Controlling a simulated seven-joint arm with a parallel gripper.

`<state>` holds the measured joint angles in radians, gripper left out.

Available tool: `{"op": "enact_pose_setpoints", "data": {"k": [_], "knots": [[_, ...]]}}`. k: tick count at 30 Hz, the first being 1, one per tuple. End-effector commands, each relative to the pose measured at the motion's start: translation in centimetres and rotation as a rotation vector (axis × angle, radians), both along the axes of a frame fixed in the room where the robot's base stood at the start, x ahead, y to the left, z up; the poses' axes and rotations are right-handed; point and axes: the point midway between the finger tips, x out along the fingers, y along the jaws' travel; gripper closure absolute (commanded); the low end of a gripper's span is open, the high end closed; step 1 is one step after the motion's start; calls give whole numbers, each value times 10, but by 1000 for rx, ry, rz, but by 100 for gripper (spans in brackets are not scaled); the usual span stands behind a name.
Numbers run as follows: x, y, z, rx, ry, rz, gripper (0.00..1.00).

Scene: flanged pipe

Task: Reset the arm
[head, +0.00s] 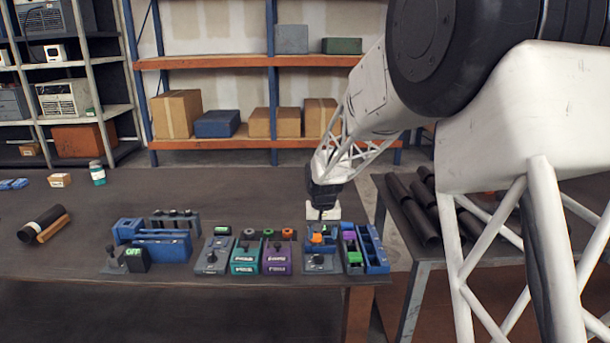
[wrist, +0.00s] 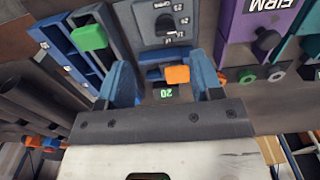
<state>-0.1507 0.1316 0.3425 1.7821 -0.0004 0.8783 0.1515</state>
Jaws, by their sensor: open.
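My gripper (head: 322,208) hangs at the right part of the dark table, above a grey control box (head: 320,264) with a dial. In the wrist view its two blue fingers (wrist: 165,82) are spread apart. An orange block (wrist: 177,74) shows between the fingers, with a green lit display reading 20 (wrist: 163,92) beside it. The orange block also shows below the gripper in the head view (head: 316,239). I cannot tell whether the fingers touch anything, but nothing appears clamped.
A purple box (head: 277,260), a teal box (head: 244,259) and a blue tray (head: 373,250) stand close by. A blue fixture (head: 160,245) with a green OFF block (head: 135,256) is further left. Dark pipes (head: 412,215) lie on the right table. The table's back middle is clear.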

Motion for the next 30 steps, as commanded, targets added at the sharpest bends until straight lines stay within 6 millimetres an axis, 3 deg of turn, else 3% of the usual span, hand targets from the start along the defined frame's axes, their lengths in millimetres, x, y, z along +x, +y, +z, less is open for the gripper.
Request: {"op": "enact_pose_setpoints", "data": {"k": [8,18,30], "knots": [[-47,-21,44,3,-29,-3,40],[-123,-49,95,5,-69,-6,40],[-219,-77,134,4,-115,-10,40]]}}
